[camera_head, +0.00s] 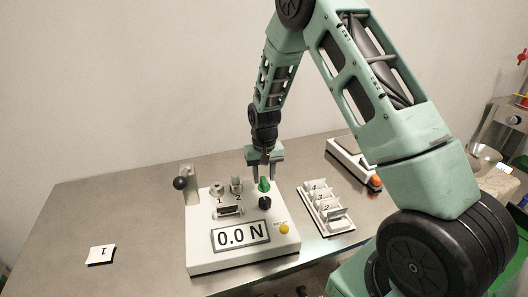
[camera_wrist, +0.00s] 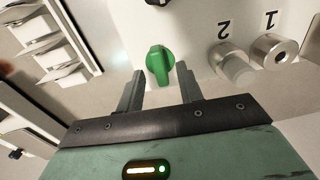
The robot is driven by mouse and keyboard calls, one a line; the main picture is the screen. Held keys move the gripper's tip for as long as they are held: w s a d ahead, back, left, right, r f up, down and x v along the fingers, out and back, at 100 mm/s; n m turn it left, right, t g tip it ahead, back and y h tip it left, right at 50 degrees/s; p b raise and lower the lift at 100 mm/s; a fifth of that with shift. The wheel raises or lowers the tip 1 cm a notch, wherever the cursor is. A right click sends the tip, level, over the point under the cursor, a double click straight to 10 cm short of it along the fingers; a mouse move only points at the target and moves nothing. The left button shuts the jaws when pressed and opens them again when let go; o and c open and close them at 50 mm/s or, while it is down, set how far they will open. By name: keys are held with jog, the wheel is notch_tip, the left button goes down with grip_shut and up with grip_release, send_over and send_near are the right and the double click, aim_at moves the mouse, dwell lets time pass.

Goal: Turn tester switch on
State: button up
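The tester (camera_head: 207,254) is a white box on the table, with a display reading 0.0 N. Its green switch knob (camera_head: 264,185) is at the rear right of the top. In the wrist view the green knob (camera_wrist: 160,63) shows a raised ridge pointing roughly up and down the picture. My gripper (camera_head: 264,178) points down at the knob. In the wrist view my gripper (camera_wrist: 161,80) is open, with one finger on each side of the line to the knob and nothing held. Whether the fingertips touch the knob cannot be told.
A black knob (camera_head: 265,203) and yellow reset button (camera_head: 284,229) are in front of the green knob. Metal posts 1 (camera_head: 217,190) and 2 (camera_head: 237,185) stand left. A slotted rack (camera_head: 334,221) is close right. A white card (camera_head: 100,254) lies far left.

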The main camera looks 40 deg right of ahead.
aim_at(264, 180)
notch_tip(264, 180, up, 16)
jog(key=b, duration=0.1)
dwell(0.6)
jog(key=s+a+r+n+y, duration=0.1)
jog(key=s+a+n, duration=0.2)
jog(key=s+a, duration=0.5)
jog(key=s+a+r+n, duration=0.1)
jog(key=s+a+n, duration=0.25)
jog(key=a, duration=0.85)
jog(key=s+a+n, duration=0.2)
jog(key=s+a, duration=0.1)
jog(key=s, duration=0.6)
jog(key=s+a+f+n, duration=0.1)
jog(key=s+a+n, duration=0.2)
jog(key=s, duration=0.7)
jog(key=shift+s+f+n, duration=0.15)
jog(key=shift+f+n, duration=0.15)
jog(key=shift+n, duration=0.05)
